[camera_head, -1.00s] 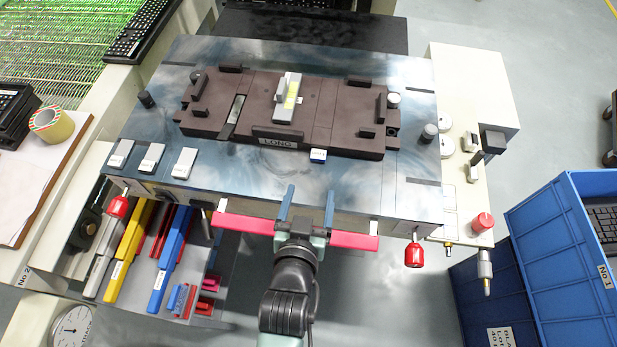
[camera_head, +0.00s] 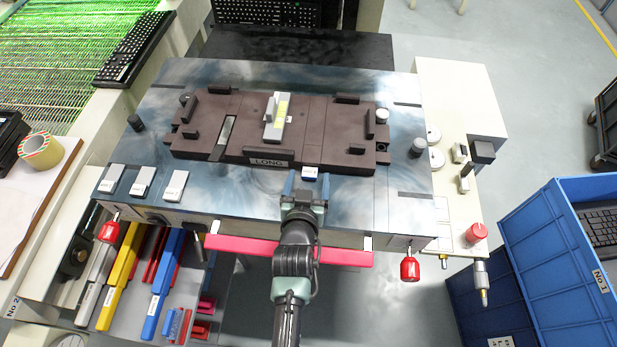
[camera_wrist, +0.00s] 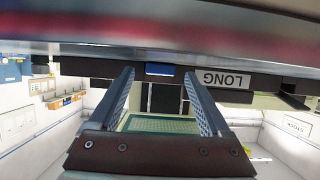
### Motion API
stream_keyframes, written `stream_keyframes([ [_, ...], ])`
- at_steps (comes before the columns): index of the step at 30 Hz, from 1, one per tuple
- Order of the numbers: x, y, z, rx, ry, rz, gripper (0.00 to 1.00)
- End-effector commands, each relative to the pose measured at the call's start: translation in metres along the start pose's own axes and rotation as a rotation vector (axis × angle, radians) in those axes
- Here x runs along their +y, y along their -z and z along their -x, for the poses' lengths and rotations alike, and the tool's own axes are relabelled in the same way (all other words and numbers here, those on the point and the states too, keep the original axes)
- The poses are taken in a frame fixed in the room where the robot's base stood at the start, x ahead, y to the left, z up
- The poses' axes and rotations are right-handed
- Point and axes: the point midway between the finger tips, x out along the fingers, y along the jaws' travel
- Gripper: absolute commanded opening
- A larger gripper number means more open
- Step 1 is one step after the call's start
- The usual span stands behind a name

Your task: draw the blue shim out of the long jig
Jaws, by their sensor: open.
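The long jig (camera_head: 340,129) is a dark brown plate marked LONG on the steel table. The blue shim (camera_head: 310,173) shows as a small blue and white tab at the jig's front edge, right of the LONG label; the rest of it is hidden. In the wrist view the blue shim (camera_wrist: 160,69) lies beyond and between my fingers, and the long jig (camera_wrist: 110,68) appears upside down. My gripper (camera_head: 306,188) is open and empty, just in front of the tab. In the wrist view my gripper (camera_wrist: 160,85) shows both fingers apart, with no contact visible.
A pink-red bar (camera_head: 340,256) runs along the table's front edge below my arm. A grey and yellow block (camera_head: 276,119) sits on the jig. Three white tags (camera_head: 143,182) lie at left. A blue crate (camera_head: 560,250) stands at right. The table right of the jig's front is clear.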

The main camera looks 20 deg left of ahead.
Motion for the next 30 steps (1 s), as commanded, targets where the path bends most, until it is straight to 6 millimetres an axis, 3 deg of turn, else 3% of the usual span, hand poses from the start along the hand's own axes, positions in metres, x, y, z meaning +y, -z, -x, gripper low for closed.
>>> stream_keyframes([
  [11,0.0001,0.0004,-0.0048,0.001,0.000,0.000,0.81],
  [24,0.0001,0.0004,-0.0046,0.001,0.000,0.000,0.02],
  [26,0.0001,0.0004,-0.0045,0.001,0.000,0.000,0.00],
  [27,0.0001,0.0004,-0.0045,0.001,0.000,0.000,0.38],
  [30,0.0001,0.0004,-0.0045,0.001,0.000,0.000,0.20],
])
